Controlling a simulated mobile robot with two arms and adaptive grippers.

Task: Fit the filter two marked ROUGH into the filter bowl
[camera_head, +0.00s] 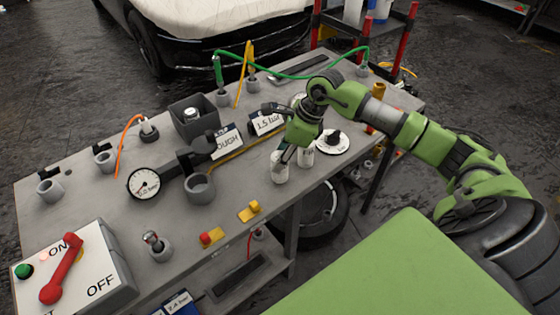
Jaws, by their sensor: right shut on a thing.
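My right gripper (284,153) reaches in from the right. It is shut on a small white cylinder (280,173), which looks like a filter, over the front right part of the bench. Any mark on it is not readable. A second white cylinder (306,157) stands just to the right, partly behind the gripper. A grey, open-topped cup (201,190), which looks like the filter bowl, is left of the gripper, apart from it. A sign reading "OUGH" (228,142), its start covered, stands behind the cup. My left gripper is not in view.
A gauge (144,183) with a dark body lies left of the cup. A switch box (80,267) is at front left. Yellow blocks lie at the front edge.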

